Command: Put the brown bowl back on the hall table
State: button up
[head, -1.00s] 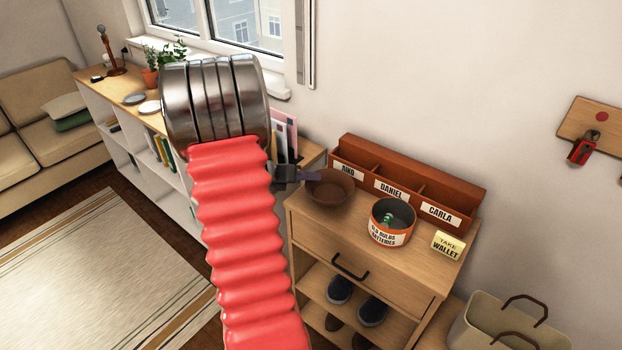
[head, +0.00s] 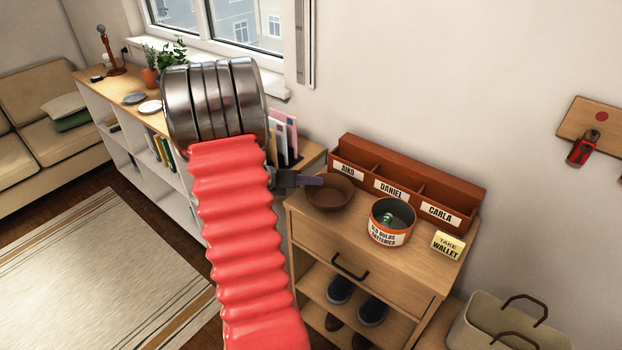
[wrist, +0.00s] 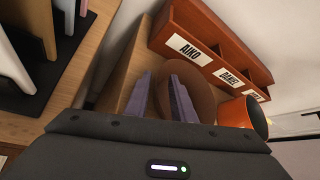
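The brown bowl (head: 330,197) rests on the left part of the wooden hall table's top (head: 421,262), apparently level. It also shows in the wrist view (wrist: 199,82). My gripper (head: 312,181) is at the bowl's left rim. In the wrist view its two purple fingers (wrist: 163,92) stand apart, one outside the rim and one over the bowl's inside. A gap shows between them, so the gripper looks open around the rim. Whether either finger touches the wall is hard to see.
A red-brown name-labelled organiser (head: 425,178) stands behind the bowl. An orange-rimmed tin (head: 391,236) is close on its right, and a yellow wallet note (head: 448,244) sits farther right. A letter rack (head: 285,140) stands on the shelf to the left.

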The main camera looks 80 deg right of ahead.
jog(key=v, duration=1.1)
jog(key=shift+w+a+r, duration=0.15)
jog(key=shift+w+a, duration=0.1)
jog(key=shift+a, duration=0.05)
dwell(0.3)
jog(key=w+a+r+m+t+y, duration=0.1)
jog(key=w+a+r+m+t, duration=0.15)
jog(key=a, duration=0.55)
jog(key=w+a+r+m+t+y, duration=0.15)
jog(key=w+a+m, duration=0.25)
jog(key=a, duration=0.5)
jog(key=w+a+r+m+t+y, duration=0.1)
jog(key=w+a+r+m+t, duration=0.25)
jog(key=a, duration=0.45)
jog(key=a+r+m+t+y, duration=0.2)
jog(key=a+m, duration=0.1)
jog(key=a, duration=0.9)
jog(key=a+r+m+t+y, duration=0.2)
jog(key=a+m+t+y, duration=0.1)
jog(key=a, duration=1)
jog(key=shift+t, duration=0.35)
